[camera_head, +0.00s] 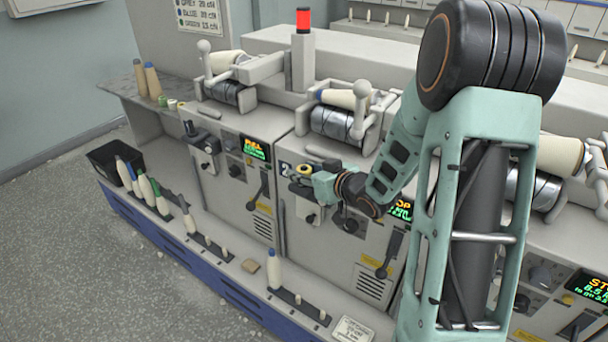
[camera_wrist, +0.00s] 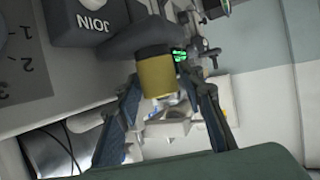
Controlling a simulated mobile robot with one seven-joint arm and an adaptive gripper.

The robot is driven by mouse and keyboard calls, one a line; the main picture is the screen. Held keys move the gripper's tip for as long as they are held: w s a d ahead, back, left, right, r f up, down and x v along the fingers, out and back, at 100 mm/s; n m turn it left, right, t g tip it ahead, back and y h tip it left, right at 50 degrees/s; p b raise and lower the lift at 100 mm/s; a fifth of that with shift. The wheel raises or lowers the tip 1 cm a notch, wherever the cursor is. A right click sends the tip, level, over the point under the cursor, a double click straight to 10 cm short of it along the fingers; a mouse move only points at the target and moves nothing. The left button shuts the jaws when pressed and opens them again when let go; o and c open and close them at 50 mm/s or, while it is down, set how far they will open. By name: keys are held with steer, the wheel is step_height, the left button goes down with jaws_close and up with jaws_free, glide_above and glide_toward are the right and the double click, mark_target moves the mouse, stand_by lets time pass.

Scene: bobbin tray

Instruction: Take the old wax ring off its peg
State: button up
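The old wax ring (camera_wrist: 158,76) is a short yellow-brown cylinder. In the wrist view it is below a dark grey holder, between the tips of my gripper (camera_wrist: 158,84). The fingers stand apart, one on each side of it, with what looks like a narrow gap, so my gripper looks open. In the head view the wax ring (camera_head: 305,169) is a small yellow ring on the front of the middle machine unit, right at the end of my gripper (camera_head: 312,181). The peg itself is hidden.
The machine front has a lever (camera_head: 390,255) and displays near my arm. A black bin (camera_head: 112,158) stands at the left end.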

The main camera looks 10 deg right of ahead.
steer(key=c, duration=0.6)
steer(key=shift+r, duration=0.1)
